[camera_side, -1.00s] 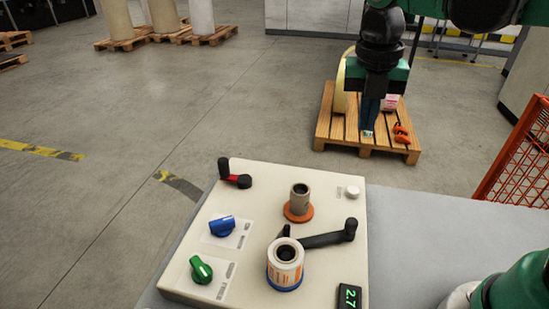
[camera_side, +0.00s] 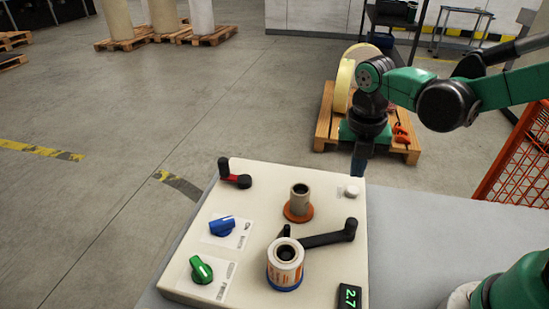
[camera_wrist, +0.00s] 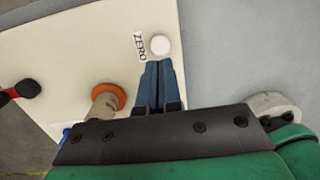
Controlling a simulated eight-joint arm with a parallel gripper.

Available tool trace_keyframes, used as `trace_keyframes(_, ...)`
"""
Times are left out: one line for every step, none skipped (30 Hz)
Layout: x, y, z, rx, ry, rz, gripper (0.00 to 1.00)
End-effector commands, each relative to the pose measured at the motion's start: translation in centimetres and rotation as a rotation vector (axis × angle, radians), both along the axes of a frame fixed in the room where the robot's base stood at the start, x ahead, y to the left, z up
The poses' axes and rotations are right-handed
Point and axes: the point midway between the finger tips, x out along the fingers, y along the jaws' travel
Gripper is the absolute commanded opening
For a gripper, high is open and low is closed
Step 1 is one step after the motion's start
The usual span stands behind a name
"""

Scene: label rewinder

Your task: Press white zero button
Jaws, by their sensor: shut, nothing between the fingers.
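The white zero button (camera_side: 351,191) is a small round knob at the far right corner of the cream panel (camera_side: 262,200). In the wrist view the button (camera_wrist: 160,45) sits beside the printed word ZERO, just beyond my fingertips. My gripper (camera_side: 358,172) is shut and empty, its blue fingers (camera_wrist: 158,72) pointing down. In the side view the fingertips are close behind and above the button. I cannot tell whether they touch it; in the wrist view the button's face shows uncovered.
The panel also carries an orange-based spindle (camera_side: 299,203), a label roll (camera_side: 285,264), a black crank (camera_side: 322,238), a red-black crank (camera_side: 235,174), blue (camera_side: 222,226) and green (camera_side: 201,269) knobs, and a display (camera_side: 349,297). Grey table (camera_side: 430,245) lies clear to the right.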

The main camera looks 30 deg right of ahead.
Motion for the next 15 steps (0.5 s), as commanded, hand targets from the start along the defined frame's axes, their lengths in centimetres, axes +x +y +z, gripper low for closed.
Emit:
trace_keyframes(0.1, -0.1, -0.8, 0.000, 0.000, -0.001, 0.00)
trace_keyframes(0.1, -0.1, -1.2, 0.000, 0.000, -0.001, 0.00)
trace_keyframes(0.1, -0.2, -1.7, 0.000, 0.000, -0.001, 0.00)
trace_keyframes(0.1, -0.2, -2.0, 0.000, 0.000, -0.001, 0.00)
trace_keyframes(0.1, -0.3, -2.3, 0.000, 0.000, -0.001, 0.00)
trace_keyframes(0.1, -0.3, -2.7, 0.000, 0.000, -0.001, 0.00)
trace_keyframes(0.2, -0.3, -2.9, 0.000, 0.000, -0.001, 0.00)
trace_keyframes(0.2, -0.4, -3.1, 0.000, 0.000, -0.001, 0.00)
trace_keyframes(0.2, -0.4, -3.4, 0.000, 0.000, -0.001, 0.00)
trace_keyframes(0.2, -0.4, -3.5, 0.000, 0.000, -0.001, 0.00)
trace_keyframes(0.2, -0.4, -3.6, 0.000, 0.000, -0.001, 0.00)
trace_keyframes(0.2, -0.4, -3.7, 0.000, 0.000, -0.001, 0.00)
trace_keyframes(0.1, -0.4, -3.8, 0.000, 0.000, -0.001, 0.00)
trace_keyframes(0.1, -0.4, -3.8, 0.000, 0.000, -0.001, 0.00)
trace_keyframes(0.1, -0.4, -3.8, 0.000, 0.000, -0.001, 0.00)
